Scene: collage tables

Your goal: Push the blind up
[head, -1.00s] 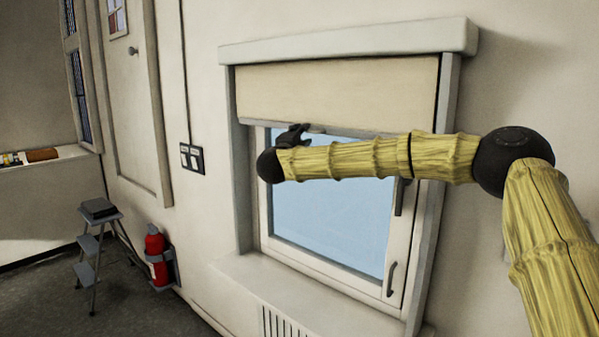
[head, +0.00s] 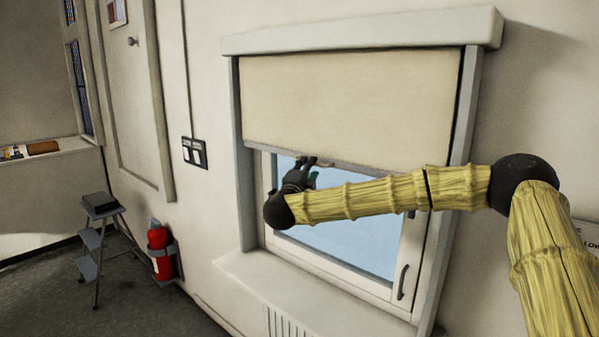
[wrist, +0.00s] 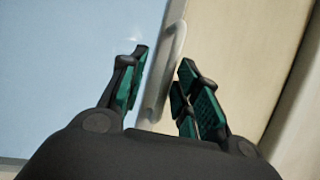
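The cream blind (head: 350,100) hangs over the upper part of the window (head: 350,236), with glass showing below its lower edge. My gripper (head: 309,168) is at that lower edge, left of its middle. In the wrist view, my gripper (wrist: 163,65) has its two fingers apart. A pale rounded pull bar (wrist: 172,62) at the blind's edge lies between them, with the blind (wrist: 228,50) to the right and glass to the left. The left finger looks clear of the bar. Whether the right finger touches it I cannot tell.
A sill (head: 245,272) juts out below the window. A window handle (head: 402,281) is at the frame's lower right. A step stool (head: 99,205) and a red fire extinguisher (head: 160,252) stand at the left. The wall around the window is mostly clear.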

